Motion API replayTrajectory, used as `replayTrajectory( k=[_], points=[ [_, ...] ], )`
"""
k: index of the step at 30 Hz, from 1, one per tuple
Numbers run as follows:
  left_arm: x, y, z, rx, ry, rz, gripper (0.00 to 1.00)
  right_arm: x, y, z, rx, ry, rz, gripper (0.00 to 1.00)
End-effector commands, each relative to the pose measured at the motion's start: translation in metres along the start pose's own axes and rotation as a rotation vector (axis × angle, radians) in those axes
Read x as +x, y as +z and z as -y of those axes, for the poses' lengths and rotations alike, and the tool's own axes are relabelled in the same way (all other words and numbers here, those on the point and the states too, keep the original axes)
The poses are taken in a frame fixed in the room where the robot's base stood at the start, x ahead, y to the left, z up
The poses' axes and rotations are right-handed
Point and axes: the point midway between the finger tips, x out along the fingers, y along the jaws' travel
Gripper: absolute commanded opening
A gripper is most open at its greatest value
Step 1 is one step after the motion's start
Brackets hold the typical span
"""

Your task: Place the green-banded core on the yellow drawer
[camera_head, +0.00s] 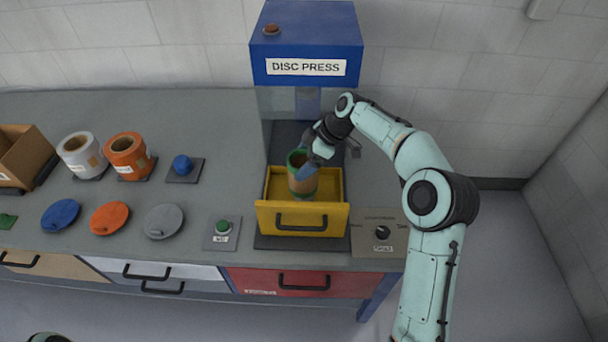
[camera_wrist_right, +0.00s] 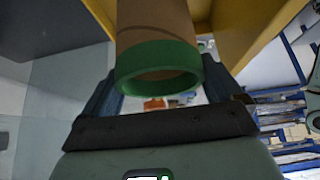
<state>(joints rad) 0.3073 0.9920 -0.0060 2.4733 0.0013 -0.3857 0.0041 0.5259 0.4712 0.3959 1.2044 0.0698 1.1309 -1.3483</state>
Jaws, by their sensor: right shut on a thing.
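The green-banded core (camera_head: 303,182) is a brown tube with green bands at its ends. It stands about upright, in or just above the yellow drawer (camera_head: 298,219); I cannot tell whether it touches the drawer floor. My right gripper (camera_head: 309,168) is shut on the core near its upper part. In the right wrist view the core (camera_wrist_right: 158,60) sits between the fingers of my right gripper (camera_wrist_right: 165,95), its green end toward the camera. The yellow drawer is pulled out at the foot of the blue disc press (camera_head: 306,42). My left gripper is not in view.
A green button (camera_head: 222,228) is left of the drawer and a dial panel (camera_head: 381,233) right of it. White (camera_head: 82,154) and orange (camera_head: 128,155) rolls, a blue knob (camera_head: 182,166) and several coloured discs stand further left. The press housing rises close behind the gripper.

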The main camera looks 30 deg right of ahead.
Motion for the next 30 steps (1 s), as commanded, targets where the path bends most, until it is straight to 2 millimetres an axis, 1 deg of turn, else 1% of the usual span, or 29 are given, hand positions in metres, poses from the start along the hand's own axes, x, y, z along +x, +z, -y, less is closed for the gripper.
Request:
replayTrajectory(
  k=[2, 7, 10, 13, 20, 21, 30],
  points=[
    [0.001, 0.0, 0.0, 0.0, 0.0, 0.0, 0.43, 0.007, 0.004, 0.0, 0.001, -0.002, 0.0, 0.42],
    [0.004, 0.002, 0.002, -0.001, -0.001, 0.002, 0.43, 0.033, 0.021, 0.001, 0.003, -0.003, 0.0, 0.42],
    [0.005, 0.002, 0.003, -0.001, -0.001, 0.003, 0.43, 0.043, 0.028, 0.0, 0.0, -0.001, 0.0, 0.42],
    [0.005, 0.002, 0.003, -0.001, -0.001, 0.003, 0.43, 0.048, 0.031, 0.0, 0.0, -0.001, 0.0, 0.42],
    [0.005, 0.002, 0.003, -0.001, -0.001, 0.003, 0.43, 0.048, 0.031, 0.0, -0.001, 0.0, 0.0, 0.42],
    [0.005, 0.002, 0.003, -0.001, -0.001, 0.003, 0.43, 0.048, 0.031, 0.0, 0.0, 0.0, 0.0, 0.99],
    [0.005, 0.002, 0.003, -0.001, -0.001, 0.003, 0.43, 0.045, 0.031, 0.0, 0.0, 0.001, 0.0, 1.0]
  ],
)
